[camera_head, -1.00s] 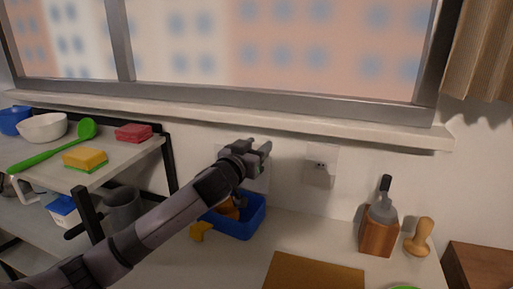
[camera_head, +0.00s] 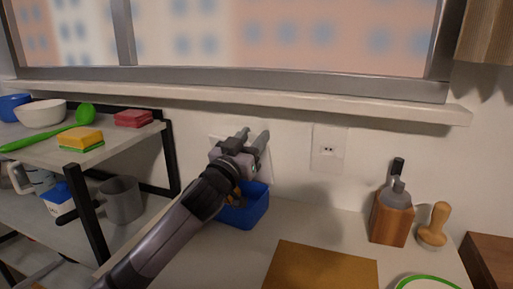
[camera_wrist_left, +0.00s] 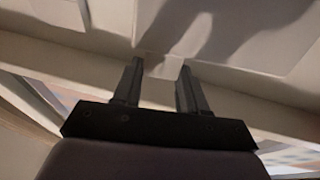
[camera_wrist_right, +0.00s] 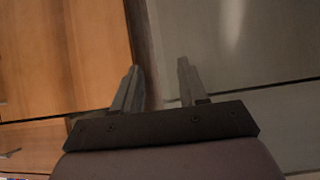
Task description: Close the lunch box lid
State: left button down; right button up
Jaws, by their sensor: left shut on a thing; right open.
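The blue lunch box (camera_head: 246,214) sits on the counter against the wall, partly hidden by my left forearm and wrist. A pale flat panel (camera_head: 218,138) is behind my left gripper; I cannot tell whether it is the lid or a wall plate. My left gripper (camera_head: 253,135) is above the box, with its fingers apart, pointing up toward the wall. My right gripper (camera_wrist_right: 157,65) is open and empty.
A shelf rack (camera_head: 88,222) on the left holds a white bowl (camera_head: 41,113), sponges (camera_head: 82,138) and a grey mug (camera_head: 122,200). A brown board (camera_head: 320,266), a wooden utensil block (camera_head: 391,219) and a wooden pestle (camera_head: 434,226) are right of the box.

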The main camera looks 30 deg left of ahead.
pick_arm(q)
jog(key=shift+s+d+f, duration=0.15)
jog(key=shift+s+f, duration=0.65)
jog(key=shift+s, duration=0.25)
jog(key=shift+s+d+f, duration=0.15)
jog(key=shift+s+f, duration=0.6)
jog(key=shift+s, duration=0.25)
jog(key=shift+s+f, duration=0.1)
jog(key=shift+f, duration=0.05)
jog(key=c, duration=0.6)
grip_release()
jog(key=shift+r, duration=0.25)
jog(key=b+v, duration=0.1)
jog(key=v, duration=0.6)
